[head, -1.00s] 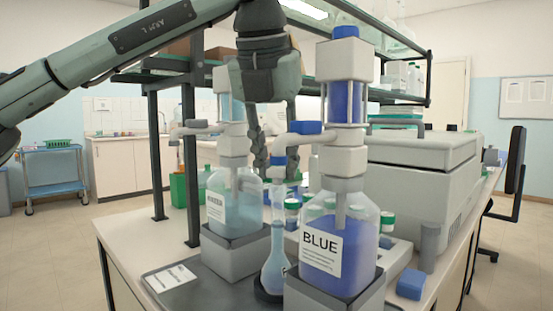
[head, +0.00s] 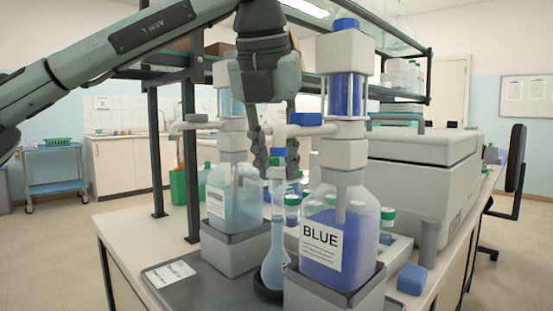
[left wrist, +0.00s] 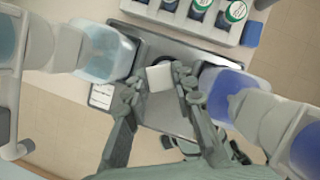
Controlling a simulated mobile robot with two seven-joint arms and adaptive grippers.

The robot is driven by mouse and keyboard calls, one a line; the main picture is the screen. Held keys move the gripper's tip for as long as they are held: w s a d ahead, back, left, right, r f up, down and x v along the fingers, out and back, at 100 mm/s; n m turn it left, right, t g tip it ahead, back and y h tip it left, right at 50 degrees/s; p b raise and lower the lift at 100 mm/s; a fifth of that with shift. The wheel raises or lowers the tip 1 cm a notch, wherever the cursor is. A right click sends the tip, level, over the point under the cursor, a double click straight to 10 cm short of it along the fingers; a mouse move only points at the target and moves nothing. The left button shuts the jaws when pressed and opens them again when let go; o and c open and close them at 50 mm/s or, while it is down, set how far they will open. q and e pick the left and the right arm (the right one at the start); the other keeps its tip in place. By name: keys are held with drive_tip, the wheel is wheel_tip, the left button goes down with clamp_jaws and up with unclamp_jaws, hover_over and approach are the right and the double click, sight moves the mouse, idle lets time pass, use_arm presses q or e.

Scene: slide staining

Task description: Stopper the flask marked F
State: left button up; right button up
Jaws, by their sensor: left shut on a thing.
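A slim flask (head: 275,262) with pale blue liquid stands upright on the bench tray, between two dispenser bottles. I see no letter on it. My left gripper (head: 277,163) points down over its neck, behind the spout of the BLUE bottle. In the left wrist view, my left gripper (left wrist: 159,82) is shut on a small pale square-topped piece, seemingly the stopper (left wrist: 160,78). In that view the piece and fingers hide the flask's mouth. I cannot tell whether the stopper touches the flask. My right gripper is not in view.
The BLUE bottle (head: 350,230) stands close at the right of the flask, its spout (head: 300,130) reaching left near my fingers. A pale blue bottle (head: 233,205) stands at the left. A rack of green-capped vials (left wrist: 196,20) is beyond. Shelves (head: 200,60) are overhead.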

use_arm(q)
drive_tip(key=o, duration=0.8)
drive_tip(key=shift+o, duration=0.8)
drive_tip(key=shift+o, duration=1.4)
drive_tip(key=shift+r+p, duration=2.4)
drive_tip(key=shift+r, duration=0.65)
drive_tip(key=shift+c, duration=0.2)
